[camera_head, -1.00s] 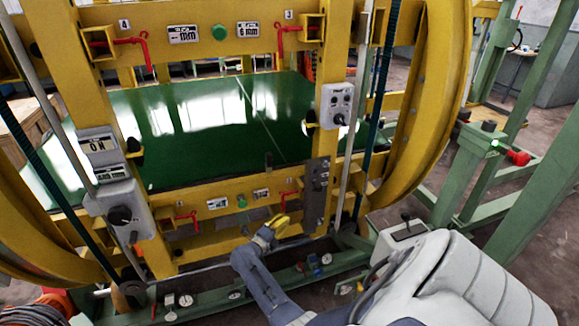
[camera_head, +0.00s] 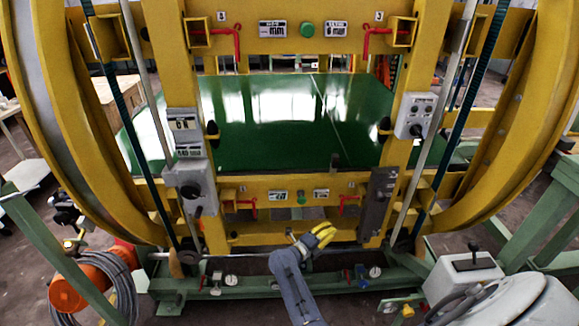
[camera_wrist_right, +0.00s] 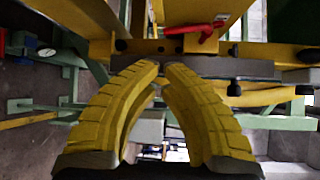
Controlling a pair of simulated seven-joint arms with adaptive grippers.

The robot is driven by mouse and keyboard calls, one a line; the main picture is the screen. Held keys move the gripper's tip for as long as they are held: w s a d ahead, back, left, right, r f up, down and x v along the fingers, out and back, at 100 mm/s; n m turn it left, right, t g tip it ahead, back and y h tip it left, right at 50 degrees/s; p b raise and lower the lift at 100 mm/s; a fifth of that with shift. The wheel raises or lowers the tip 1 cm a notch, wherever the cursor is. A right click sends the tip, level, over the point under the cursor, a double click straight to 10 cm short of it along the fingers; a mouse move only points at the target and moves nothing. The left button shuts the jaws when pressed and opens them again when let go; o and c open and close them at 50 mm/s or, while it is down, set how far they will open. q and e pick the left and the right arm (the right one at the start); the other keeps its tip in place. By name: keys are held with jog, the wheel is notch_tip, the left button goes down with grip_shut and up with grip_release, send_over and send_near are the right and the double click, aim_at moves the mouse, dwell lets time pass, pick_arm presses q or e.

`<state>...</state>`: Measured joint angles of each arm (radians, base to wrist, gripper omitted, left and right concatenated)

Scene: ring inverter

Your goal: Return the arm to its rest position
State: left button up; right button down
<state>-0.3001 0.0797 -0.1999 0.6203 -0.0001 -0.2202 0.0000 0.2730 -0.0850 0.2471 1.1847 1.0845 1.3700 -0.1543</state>
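My right arm (camera_head: 293,287) reaches up from the bottom middle of the head view. Its right gripper (camera_head: 328,236) has yellow fingers and is in front of the lower yellow beam of the ring inverter (camera_head: 255,187). In the right wrist view the two ribbed fingers of the right gripper (camera_wrist_right: 163,66) curve in until their tips nearly meet, with nothing held between them. They show in front of a yellow beam with a red handle (camera_wrist_right: 195,29). My left gripper is not in view.
A green panel (camera_head: 270,130) lies inside the yellow frame. Control boxes (camera_head: 190,180) (camera_head: 414,116) sit on the left and right posts. An orange reel with hose (camera_head: 80,285) is at lower left. A joystick box (camera_head: 465,270) is at lower right.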

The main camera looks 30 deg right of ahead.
jog(key=w+a+r+n+t+y, duration=0.1)
jog(key=w+a+n+t+y, duration=0.1)
jog(key=w+a+n+t, duration=0.55)
jog(key=w+a+f+n+t+y, duration=0.3)
jog(key=a+f+n+t+y, duration=0.25)
jog(key=n, duration=0.55)
jog(key=s+a+f+n+g+y, duration=0.2)
jog(key=s+a+f+n+y, duration=0.3)
jog(key=f, duration=0.6)
jog(key=s+a+f+n+g+y, duration=0.25)
jog(key=s+a+f+n, duration=0.35)
jog(key=f, duration=0.5)
jog(key=s+a+f+n+g+y, duration=0.1)
jog(key=s+f+n+g, duration=0.2)
jog(key=s+f, duration=0.6)
jog(key=s+a+f+n+g+y, duration=0.1)
jog(key=s+f+n+g, duration=0.35)
jog(key=s, duration=0.85)
jog(key=s+f+g, duration=0.1)
jog(key=s+f, duration=0.1)
jog(key=s, duration=0.8)
jog(key=s+d+f+n+g, duration=0.1)
jog(key=s+f, duration=0.2)
jog(key=s, duration=0.7)
jog(key=s+d+f+g, duration=0.1)
jog(key=s+f, duration=0.1)
jog(key=s, duration=0.8)
jog(key=shift+d+f+n+h, duration=0.25)
jog(key=shift+f+n+h, duration=0.05)
jog(key=shift+n, duration=0.1)
